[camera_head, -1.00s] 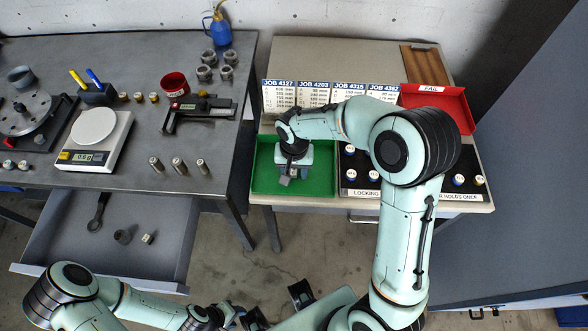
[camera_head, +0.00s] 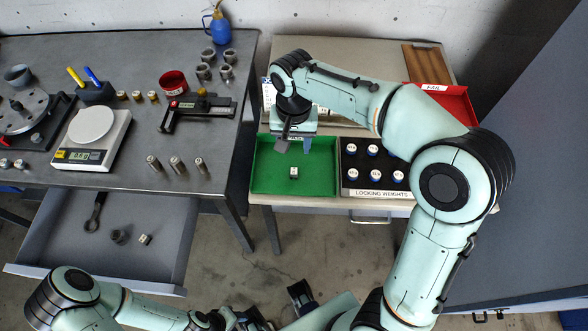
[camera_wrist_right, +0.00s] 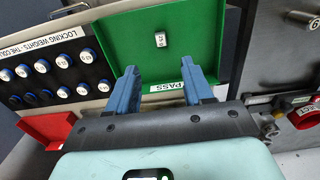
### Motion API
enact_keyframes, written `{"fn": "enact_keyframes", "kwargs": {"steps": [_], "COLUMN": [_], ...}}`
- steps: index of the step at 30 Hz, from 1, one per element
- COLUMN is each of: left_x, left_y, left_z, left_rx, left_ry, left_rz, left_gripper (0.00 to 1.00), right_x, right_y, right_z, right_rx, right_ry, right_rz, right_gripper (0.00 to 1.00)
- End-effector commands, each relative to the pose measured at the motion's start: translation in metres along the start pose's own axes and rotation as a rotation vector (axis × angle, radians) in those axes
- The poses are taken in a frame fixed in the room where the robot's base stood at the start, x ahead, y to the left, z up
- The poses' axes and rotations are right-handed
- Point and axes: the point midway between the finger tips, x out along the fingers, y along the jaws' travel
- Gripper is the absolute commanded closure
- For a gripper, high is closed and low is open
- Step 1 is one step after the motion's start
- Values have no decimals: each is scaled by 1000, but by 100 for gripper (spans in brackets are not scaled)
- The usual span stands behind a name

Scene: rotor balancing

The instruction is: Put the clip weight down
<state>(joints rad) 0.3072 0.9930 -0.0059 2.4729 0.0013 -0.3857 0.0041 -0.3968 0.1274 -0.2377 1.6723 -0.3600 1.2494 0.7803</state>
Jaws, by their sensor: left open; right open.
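The clip weight (camera_head: 294,172), a small pale block with dark marks, lies on the floor of the green tray (camera_head: 265,187). It also shows in the right wrist view (camera_wrist_right: 160,40), beyond the fingertips and touching neither. My right gripper (camera_head: 296,145) is over the back part of the green tray, apart from the weight. In the right wrist view its two blue fingers (camera_wrist_right: 159,70) are spread with nothing between them. My left gripper (camera_head: 238,319) is low at the bottom of the head view, away from the trays, and only partly visible.
The black locking-weights rack (camera_head: 345,172) with several weights adjoins the green tray on the right. The red FAIL tray (camera_head: 457,103) is behind it. The left bench holds a scale (camera_head: 91,128) and several metal cylinders. An open drawer (camera_head: 65,232) holds a wrench and small parts.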

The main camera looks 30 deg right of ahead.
Motion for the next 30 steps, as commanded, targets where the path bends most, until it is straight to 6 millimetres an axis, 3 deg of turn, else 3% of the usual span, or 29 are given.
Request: {"fn": "enact_keyframes", "kwargs": {"steps": [1, 5, 12, 20, 30], "left_x": [9, 12, 18, 20, 26], "left_y": [-4, -5, -7, -8, -10], "left_z": [1, 1, 2, 2, 2], "left_rx": [-2, -2, -2, -3, -3], "left_ry": [-3, -4, -5, -6, -8], "left_rz": [-1, -2, -2, -3, -3], "left_gripper": [57, 57, 57, 57, 57], "right_x": [3, 14, 59, 81, 126], "right_y": [-1, 0, 0, 0, 0], "right_z": [1, 2, 2, 1, 2], "right_rx": [-2, 0, 0, 1, 2], "right_ry": [1, -2, -3, -1, -2], "right_rz": [-3, 0, 1, -1, -1], "right_gripper": [49, 49, 49, 49, 49]}}
